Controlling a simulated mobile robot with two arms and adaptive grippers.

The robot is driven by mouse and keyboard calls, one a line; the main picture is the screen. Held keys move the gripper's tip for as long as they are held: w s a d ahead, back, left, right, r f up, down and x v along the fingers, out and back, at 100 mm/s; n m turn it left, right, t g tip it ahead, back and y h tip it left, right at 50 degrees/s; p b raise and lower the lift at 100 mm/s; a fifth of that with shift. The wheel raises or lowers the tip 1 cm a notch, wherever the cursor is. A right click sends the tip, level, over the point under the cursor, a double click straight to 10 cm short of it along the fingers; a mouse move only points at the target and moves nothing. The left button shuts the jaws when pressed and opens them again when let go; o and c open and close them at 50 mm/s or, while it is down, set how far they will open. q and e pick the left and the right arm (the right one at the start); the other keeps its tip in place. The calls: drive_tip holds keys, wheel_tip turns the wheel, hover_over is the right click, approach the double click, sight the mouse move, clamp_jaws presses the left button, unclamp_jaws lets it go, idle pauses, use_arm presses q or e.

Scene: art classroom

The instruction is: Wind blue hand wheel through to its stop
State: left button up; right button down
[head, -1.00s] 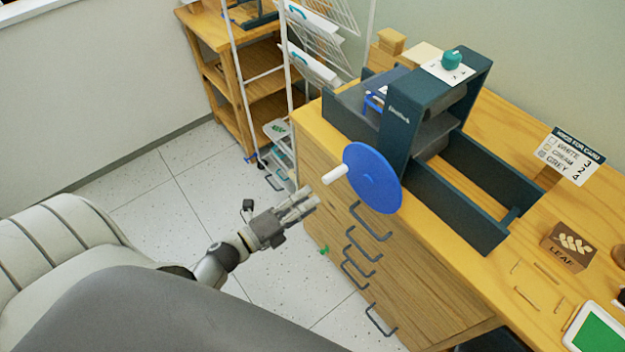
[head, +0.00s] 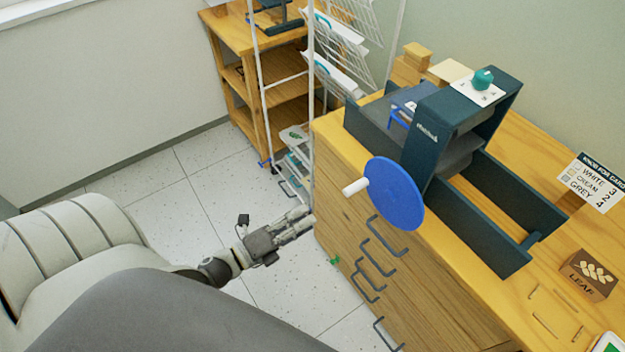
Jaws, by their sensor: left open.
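The blue hand wheel (head: 396,194) is a disc on the near side of the dark teal press (head: 440,130), which stands on the wooden cabinet top. A white handle (head: 355,187) sticks out of the wheel's face toward the left. My left gripper (head: 308,221) is open and empty. It is in the air to the left of and a little below the handle in the picture, apart from it, with its fingers pointing right toward the wheel. My right gripper is not in view.
The cabinet front (head: 400,285) below the wheel has several dark drawer handles. A white wire rack (head: 310,80) and a wooden shelf unit (head: 250,80) stand behind. A wooden leaf block (head: 587,275) and a sign card (head: 590,183) are on the top at right. The floor at left is clear.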

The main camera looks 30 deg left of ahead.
use_arm(q)
drive_tip(key=v, duration=0.7)
drive_tip(key=shift+s, duration=0.35)
drive_tip(key=shift+a, duration=0.15)
